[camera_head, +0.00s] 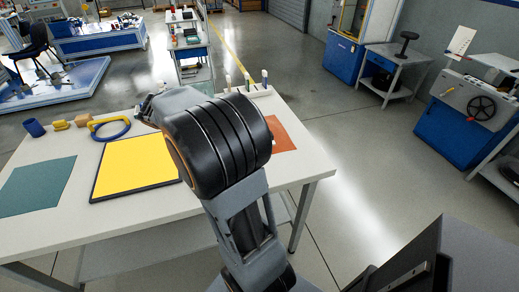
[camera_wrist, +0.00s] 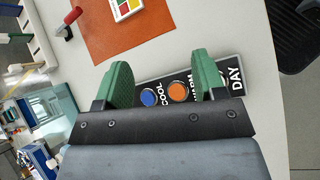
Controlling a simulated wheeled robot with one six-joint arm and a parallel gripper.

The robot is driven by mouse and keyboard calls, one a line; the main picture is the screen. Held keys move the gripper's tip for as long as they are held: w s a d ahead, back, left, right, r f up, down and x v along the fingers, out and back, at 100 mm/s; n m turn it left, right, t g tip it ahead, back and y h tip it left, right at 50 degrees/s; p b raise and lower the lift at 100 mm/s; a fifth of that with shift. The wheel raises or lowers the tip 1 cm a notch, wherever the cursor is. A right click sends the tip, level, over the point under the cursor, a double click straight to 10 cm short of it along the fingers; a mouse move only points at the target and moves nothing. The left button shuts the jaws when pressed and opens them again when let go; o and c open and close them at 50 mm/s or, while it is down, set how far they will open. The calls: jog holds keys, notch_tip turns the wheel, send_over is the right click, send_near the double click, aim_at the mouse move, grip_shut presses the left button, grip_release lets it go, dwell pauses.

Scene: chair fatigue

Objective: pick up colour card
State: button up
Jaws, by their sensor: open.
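A small white card with red, yellow and green patches (camera_wrist: 125,7), apparently the colour card, lies on the orange mat (camera_wrist: 104,38) and is cut by the top edge of the wrist view. My gripper (camera_wrist: 162,67) is open, its two green fingers apart with nothing held. The card is beyond the fingertips, up and left in that view. A black panel (camera_wrist: 232,63) with blue and orange round buttons and the words COOL, WARM and DAY shows beneath the fingers, partly hidden by them. In the head view my arm hides the gripper and the card; part of the orange mat (camera_head: 284,134) shows.
A small red and dark object (camera_wrist: 63,31) lies at the mat's edge. A white rack (camera_head: 258,91) with upright items stands at the table's back. A yellow panel (camera_head: 135,162), teal mat (camera_head: 38,187), blue-yellow ring (camera_head: 110,128) and blue cup (camera_head: 34,128) are left.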

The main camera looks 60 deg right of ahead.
jog(key=d+f+n+g+h+b, duration=0.1)
jog(key=d, duration=0.3)
jog(key=w+d+f+n+g+h+b, duration=0.1)
jog(key=d+f+g, duration=0.1)
jog(key=d, duration=0.1)
jog(key=d+f+n+g+h, duration=0.1)
jog(key=d, duration=0.3)
jog(key=shift+w+d+f+b, duration=0.3)
jog(key=shift+w+b, duration=0.05)
jog(key=shift+b, duration=0.05)
jog(key=shift+g, duration=0.3)
jog(key=x, duration=0.7)
jog(key=shift+s+d+b, duration=0.15)
jog(key=shift+d+b, duration=0.15)
jog(key=shift+d, duration=0.15)
jog(key=shift+x, duration=2.95)
jog(key=shift+f, duration=0.1)
jog(key=c, duration=1)
jog(key=shift+c, duration=0.2)
